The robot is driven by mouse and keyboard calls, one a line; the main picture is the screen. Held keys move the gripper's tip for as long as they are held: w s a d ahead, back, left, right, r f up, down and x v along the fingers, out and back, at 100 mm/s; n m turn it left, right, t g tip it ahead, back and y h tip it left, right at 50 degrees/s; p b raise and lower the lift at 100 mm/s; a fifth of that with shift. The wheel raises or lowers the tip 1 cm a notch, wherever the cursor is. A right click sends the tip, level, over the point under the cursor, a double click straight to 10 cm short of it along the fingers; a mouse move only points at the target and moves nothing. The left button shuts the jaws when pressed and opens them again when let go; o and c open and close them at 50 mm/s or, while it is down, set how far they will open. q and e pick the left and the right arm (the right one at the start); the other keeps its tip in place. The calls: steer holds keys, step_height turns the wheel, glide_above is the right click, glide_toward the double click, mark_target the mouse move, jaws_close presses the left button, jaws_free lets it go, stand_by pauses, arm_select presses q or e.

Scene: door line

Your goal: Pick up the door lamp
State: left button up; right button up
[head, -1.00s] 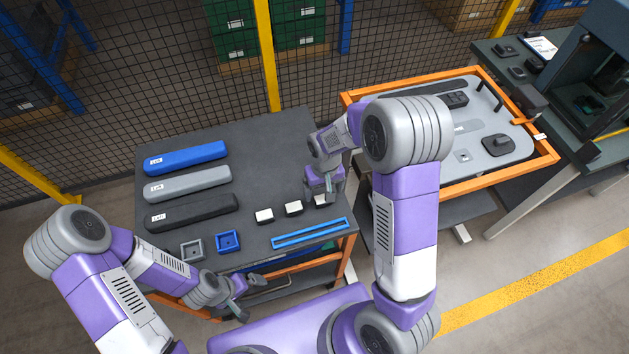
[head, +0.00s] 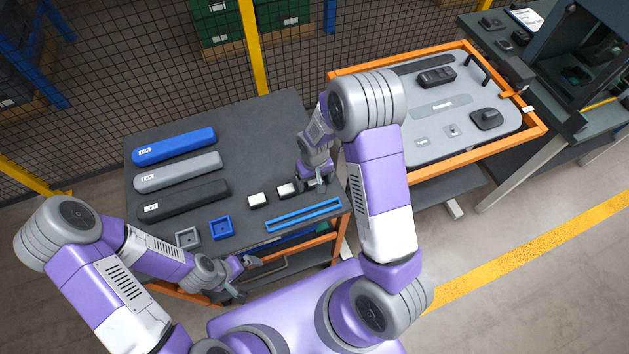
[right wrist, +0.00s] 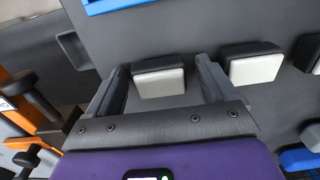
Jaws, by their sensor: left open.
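Three door lamps, small black blocks with white faces, stand in a row on the dark table. In the head view the left lamp (head: 257,201) and the middle lamp (head: 286,190) are plain to see. The third is mostly hidden by my right gripper (head: 317,184). In the right wrist view this lamp (right wrist: 158,82) lies between the fingers of my open right gripper (right wrist: 160,78), with a small gap on each side. The middle lamp also shows there (right wrist: 255,66), outside the fingers. My left gripper (head: 243,278) is open and empty off the table's front edge.
Blue (head: 174,147), grey (head: 178,173) and black (head: 184,201) long bars lie on the left of the table. Grey (head: 188,237) and blue (head: 220,228) square trays and a blue slotted strip (head: 303,214) lie in front. An orange-framed door panel (head: 440,105) is at right.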

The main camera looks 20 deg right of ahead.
steer(key=c, duration=0.9)
step_height(320, 180, up, 10)
steer(key=shift+r, duration=0.1)
steer(key=o, duration=0.5)
steer(key=c, duration=0.6)
steer(key=shift+c, duration=0.2)
